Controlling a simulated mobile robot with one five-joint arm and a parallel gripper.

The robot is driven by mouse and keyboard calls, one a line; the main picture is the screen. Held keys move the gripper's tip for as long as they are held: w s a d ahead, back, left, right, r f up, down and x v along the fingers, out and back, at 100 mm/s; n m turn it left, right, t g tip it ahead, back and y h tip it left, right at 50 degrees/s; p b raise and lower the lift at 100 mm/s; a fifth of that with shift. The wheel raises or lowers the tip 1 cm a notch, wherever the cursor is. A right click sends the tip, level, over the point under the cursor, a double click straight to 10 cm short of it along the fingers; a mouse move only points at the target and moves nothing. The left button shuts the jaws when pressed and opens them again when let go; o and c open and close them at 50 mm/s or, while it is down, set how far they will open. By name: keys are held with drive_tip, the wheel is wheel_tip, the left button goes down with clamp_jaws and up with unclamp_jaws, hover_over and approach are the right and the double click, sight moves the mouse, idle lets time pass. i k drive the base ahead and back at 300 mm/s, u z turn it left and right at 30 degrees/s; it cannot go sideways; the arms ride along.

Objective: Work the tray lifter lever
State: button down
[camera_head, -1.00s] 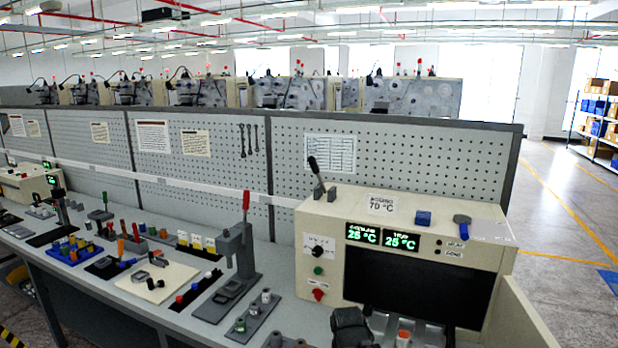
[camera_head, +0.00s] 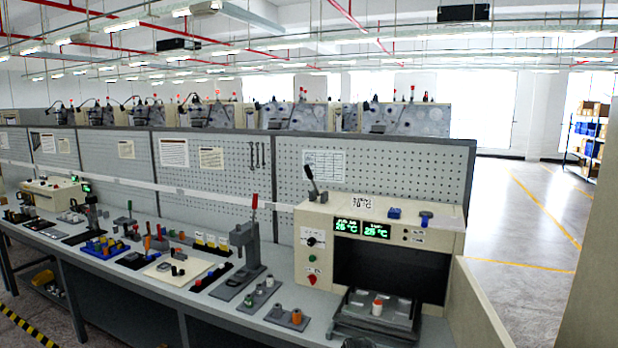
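A black-handled lever (camera_head: 311,182) stands on the top left of the cream oven-like machine (camera_head: 281,250), tilted up and to the left. No label on it is readable, so I cannot confirm it is the tray lifter lever. A dark tray (camera_head: 345,322) sits at the machine's dark opening (camera_head: 390,270), with a white and orange piece (camera_head: 377,306) on it. A small dark shape at the bottom edge may be part of my arm. My gripper's fingers are not in view, and nothing is seen touching the lever.
A press with a red handle (camera_head: 254,203) stands left of the machine. Small parts and fixtures cover the bench (camera_head: 190,290) further left. A cream side panel (camera_head: 478,305) borders the machine on the right. A brown upright surface (camera_head: 592,250) fills the right edge; open floor lies beyond.

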sight(306, 167)
drive_tip(key=u, duration=0.35)
drive_tip(key=i, duration=0.95)
drive_tip(key=u, duration=0.85)
drive_tip(key=i, duration=0.8)
drive_tip(key=u, duration=0.15)
drive_tip(key=k, duration=0.85)
drive_tip(key=u, duration=0.15)
drive_tip(key=i, duration=0.8)
